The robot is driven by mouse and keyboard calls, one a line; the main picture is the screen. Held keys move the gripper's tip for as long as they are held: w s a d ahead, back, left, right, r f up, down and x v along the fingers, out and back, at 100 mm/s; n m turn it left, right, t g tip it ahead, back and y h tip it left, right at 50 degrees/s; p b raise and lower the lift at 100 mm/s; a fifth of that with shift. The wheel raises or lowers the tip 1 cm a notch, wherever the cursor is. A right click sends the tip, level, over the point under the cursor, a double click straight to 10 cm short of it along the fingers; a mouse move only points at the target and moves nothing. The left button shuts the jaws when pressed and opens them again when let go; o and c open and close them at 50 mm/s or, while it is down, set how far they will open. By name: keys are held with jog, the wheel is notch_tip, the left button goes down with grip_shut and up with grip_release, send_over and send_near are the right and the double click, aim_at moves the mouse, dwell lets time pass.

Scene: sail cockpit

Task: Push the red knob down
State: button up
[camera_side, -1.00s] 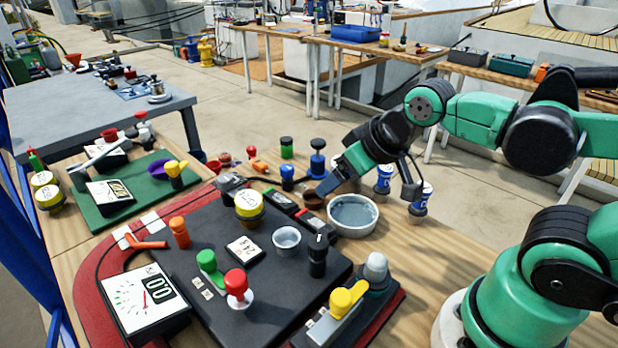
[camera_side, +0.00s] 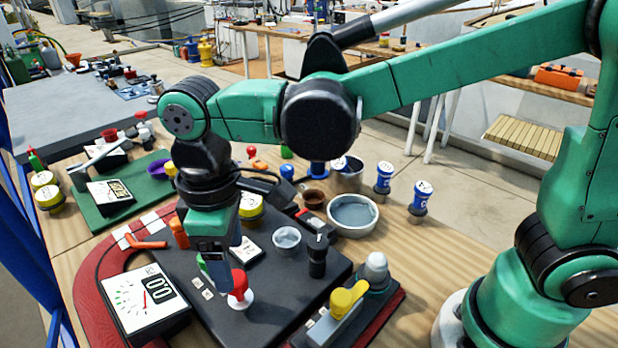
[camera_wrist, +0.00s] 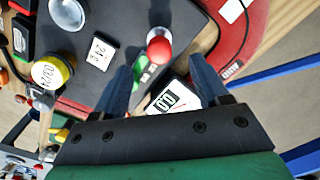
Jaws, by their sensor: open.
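The red knob (camera_side: 238,285) is a round red head on a white base, on the dark panel (camera_side: 262,325) in the side view. In the wrist view the red knob (camera_wrist: 159,47) shows just beyond my fingertips, between their lines. My gripper (camera_side: 216,278) points down from above, close beside the knob and in front of the green knob, which is mostly hidden. In the wrist view my gripper (camera_wrist: 156,75) has its two fingers apart with nothing held. I cannot tell the exact height gap between fingertips and knob.
A digital meter (camera_side: 145,300) stands left of the knob. A black knob (camera_side: 317,255), a small metal cup (camera_side: 287,239) and a yellow lever (camera_side: 347,299) are to the right. A round grey dish (camera_side: 353,214) sits further back.

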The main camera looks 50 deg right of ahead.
aim_at(235, 277)
jog(key=shift+f, duration=2)
grip_shut()
